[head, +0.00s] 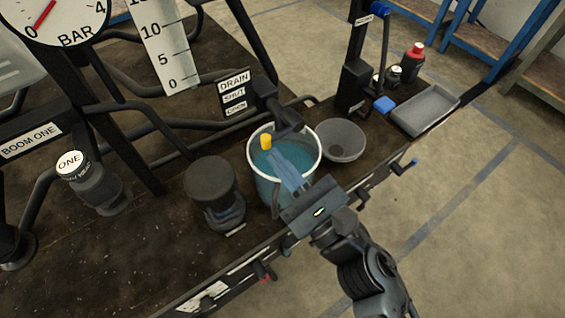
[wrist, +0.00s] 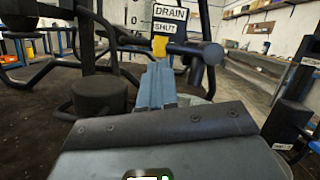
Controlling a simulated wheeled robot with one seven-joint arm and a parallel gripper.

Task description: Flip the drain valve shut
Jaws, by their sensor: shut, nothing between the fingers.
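The drain valve (head: 268,97) is a black fitting on a black pipe beside a sign (head: 234,92) reading DRAIN, SHUT, OPEN. Its black body reaches over a white bucket (head: 319,152) of blue liquid. A small yellow tip (head: 266,142), apparently the valve's lever, shows just past my fingertips; it also shows in the wrist view (wrist: 160,46). My gripper (head: 275,158) is shut and empty, its blue-grey fingers over the bucket. Whether they touch the yellow tip I cannot tell. The rest of the lever is hidden. In the wrist view the sign (wrist: 170,14) stands behind the valve.
A dark round-topped object (head: 211,180) stands left of the bucket and a grey bowl (head: 341,140) right of it. A black post (head: 355,75) rises behind the bowl. A grey tray (head: 425,110) and a red-capped bottle (head: 412,62) are farther right. Black pipes crowd the left.

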